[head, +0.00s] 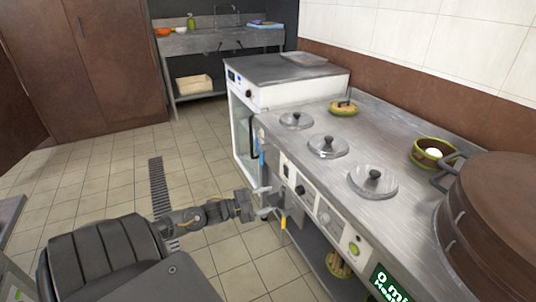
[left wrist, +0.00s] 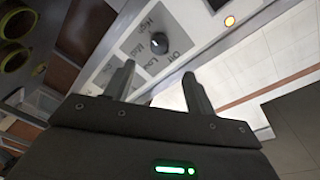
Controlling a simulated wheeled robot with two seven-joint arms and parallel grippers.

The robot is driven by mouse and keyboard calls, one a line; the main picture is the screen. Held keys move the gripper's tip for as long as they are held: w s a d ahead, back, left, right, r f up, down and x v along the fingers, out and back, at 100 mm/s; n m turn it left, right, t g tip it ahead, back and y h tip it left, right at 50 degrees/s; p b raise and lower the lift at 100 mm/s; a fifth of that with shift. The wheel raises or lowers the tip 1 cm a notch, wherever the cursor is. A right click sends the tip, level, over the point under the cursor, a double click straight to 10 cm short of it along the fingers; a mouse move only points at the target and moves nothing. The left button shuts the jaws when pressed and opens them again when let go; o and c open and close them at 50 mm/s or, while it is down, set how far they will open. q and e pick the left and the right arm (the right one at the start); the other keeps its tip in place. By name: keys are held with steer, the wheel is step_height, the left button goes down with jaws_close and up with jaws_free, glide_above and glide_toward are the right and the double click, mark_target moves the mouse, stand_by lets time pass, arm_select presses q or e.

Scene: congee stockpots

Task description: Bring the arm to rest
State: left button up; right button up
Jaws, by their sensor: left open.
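My left arm comes in from the left in the head view, low in front of the steel cooking counter (head: 400,215). My left gripper (head: 270,202) is open, with its fingers near the counter's front panel. In the left wrist view the two fingers of the gripper (left wrist: 160,82) stand apart with nothing between them. A black knob (left wrist: 160,42) with High, Med, Low and Off labels is on the panel just beyond the fingertips. I cannot tell whether a finger touches the panel. My right gripper is not in view.
Lidded stockpots (head: 328,146) are set into the counter top. A large brown round steamer (head: 495,225) stands at the right. A glass-fronted appliance (head: 285,80) adjoins the counter's far end. A sink bench (head: 215,40) is at the back. The tiled floor (head: 110,175) is clear at left.

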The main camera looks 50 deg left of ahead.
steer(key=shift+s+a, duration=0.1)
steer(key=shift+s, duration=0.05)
